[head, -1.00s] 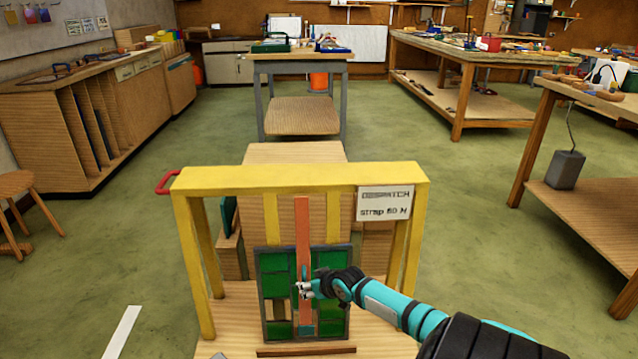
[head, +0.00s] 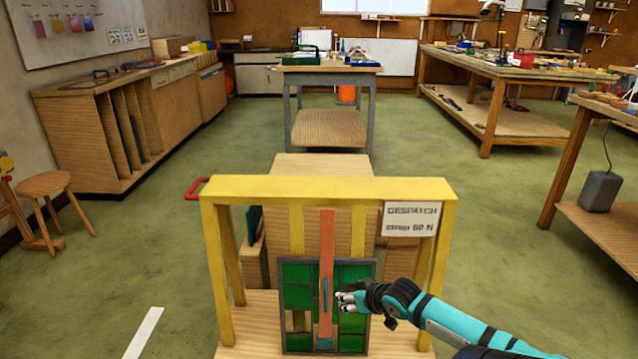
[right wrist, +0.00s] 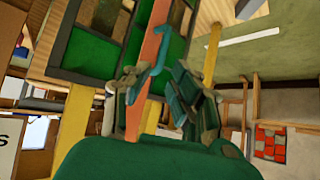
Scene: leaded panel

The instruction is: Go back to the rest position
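The leaded panel (head: 297,272), with green panes in a dark frame, stands upright in the yellow rack (head: 320,189) in the head view. An orange strap (head: 326,245) runs vertically down its front, with a small teal handle (head: 326,291) on it. My right gripper (head: 347,298) is just right of the strap, in front of the panel. In the right wrist view its fingers (right wrist: 158,100) are apart, with the teal handle (right wrist: 149,76) beyond them and nothing seen held. The strap's lower part is partly hidden there. My left gripper is not in view.
A white sign (head: 411,219) reading "despatch, strap 60 N" hangs on the rack's right end. A red handle (head: 196,188) sticks out at its left end. A workbench (head: 598,228) stands to the right, a stool (head: 45,184) to the left. Green floor lies open around the rack.

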